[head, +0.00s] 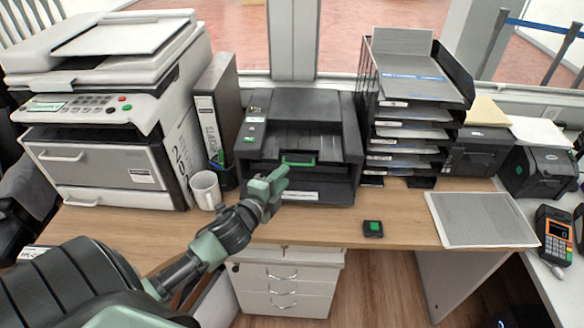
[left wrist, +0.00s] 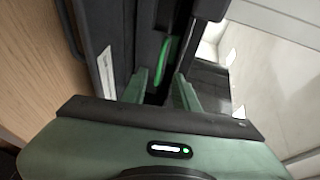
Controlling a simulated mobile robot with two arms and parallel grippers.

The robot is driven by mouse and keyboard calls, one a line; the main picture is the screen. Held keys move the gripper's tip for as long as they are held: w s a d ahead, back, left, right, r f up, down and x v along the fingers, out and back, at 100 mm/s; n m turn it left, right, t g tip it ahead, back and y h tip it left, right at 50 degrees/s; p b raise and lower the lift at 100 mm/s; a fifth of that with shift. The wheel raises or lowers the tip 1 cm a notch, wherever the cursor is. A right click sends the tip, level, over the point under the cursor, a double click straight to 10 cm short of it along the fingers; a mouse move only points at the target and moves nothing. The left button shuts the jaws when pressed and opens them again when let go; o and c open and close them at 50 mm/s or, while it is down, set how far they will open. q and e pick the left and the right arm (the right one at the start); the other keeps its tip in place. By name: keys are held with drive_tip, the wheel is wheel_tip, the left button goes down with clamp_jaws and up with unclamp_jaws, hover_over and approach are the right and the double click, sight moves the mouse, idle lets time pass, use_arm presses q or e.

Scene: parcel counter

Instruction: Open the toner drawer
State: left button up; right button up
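A black printer (head: 296,110) stands at the back middle of the desk. A green handle (head: 298,161) is on its front, inside a dark recess; I take this as the toner drawer's handle. The drawer front looks flush with the printer. My left gripper (head: 279,180) is in front of the printer, just below and left of the handle. In the left wrist view the two green fingers (left wrist: 164,88) are apart with nothing between them. The green handle (left wrist: 164,60) lies just beyond the fingertips, in line with the gap. My right gripper is not in view.
A large white copier (head: 105,110) and a binder (head: 217,110) stand to the left. A white mug (head: 206,189) is left of my gripper. A tray rack (head: 408,120) stands to the right. A small black box (head: 373,229) lies on the desk front.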

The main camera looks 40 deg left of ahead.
sight(299, 159)
use_arm(q)
drive_tip(key=x, duration=0.6)
drive_tip(key=shift+w, duration=0.15)
clamp_jaws()
drive_tip(key=shift+f, duration=0.1)
idle(1.2)
